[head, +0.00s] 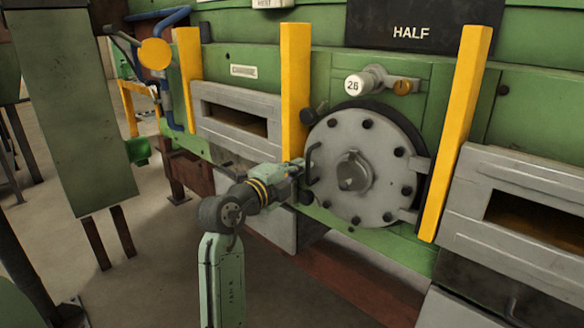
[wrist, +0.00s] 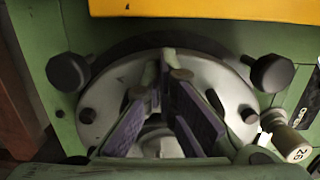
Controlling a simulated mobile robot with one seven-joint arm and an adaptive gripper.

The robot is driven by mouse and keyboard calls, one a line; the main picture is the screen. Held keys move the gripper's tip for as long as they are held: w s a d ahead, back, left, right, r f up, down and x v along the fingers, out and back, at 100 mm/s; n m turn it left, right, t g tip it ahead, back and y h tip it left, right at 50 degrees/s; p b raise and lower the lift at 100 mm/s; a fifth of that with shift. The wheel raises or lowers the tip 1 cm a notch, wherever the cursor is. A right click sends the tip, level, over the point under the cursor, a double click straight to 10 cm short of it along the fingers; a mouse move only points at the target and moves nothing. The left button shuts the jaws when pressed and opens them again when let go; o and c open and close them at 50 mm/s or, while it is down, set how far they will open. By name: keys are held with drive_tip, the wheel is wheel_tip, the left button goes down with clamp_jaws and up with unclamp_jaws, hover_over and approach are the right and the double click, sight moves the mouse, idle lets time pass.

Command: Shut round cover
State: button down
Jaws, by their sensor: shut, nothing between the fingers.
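The round cover (head: 384,143) is a grey bolted disc on the green furnace front in the head view, with a dark curved handle (head: 312,163) on its left and a hinge bracket (head: 414,163) on its right. A dark ring shows behind its upper right edge; I cannot tell if it sits fully flush. My gripper (head: 299,168) is shut and empty at the cover's left edge, close to the handle. In the wrist view my gripper's fingertips (wrist: 166,66) meet in front of the cover (wrist: 222,84). I cannot tell if they touch it.
Two black knobs (wrist: 68,72) (wrist: 272,73) flank the cover's near edge. A yellow post (head: 294,85) stands left of the cover, another (head: 459,130) right of it. A white knob marked 26 (head: 360,84) sits above. Open floor lies left of my arm.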

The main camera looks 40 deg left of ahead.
drive_tip(key=shift+w, duration=0.1)
drive_tip(key=w, duration=0.1)
drive_tip(key=w+b, duration=0.2)
drive_tip(key=shift+a+f, duration=0.1)
drive_tip(key=shift+f, duration=0.15)
drive_tip(key=shift+w+r+b, duration=0.15)
drive_tip(key=shift+w+b, duration=0.15)
drive_tip(key=shift+w, duration=0.05)
drive_tip(key=shift+s+r, duration=0.1)
drive_tip(key=shift+r, duration=0.15)
drive_tip(key=shift+f, duration=0.15)
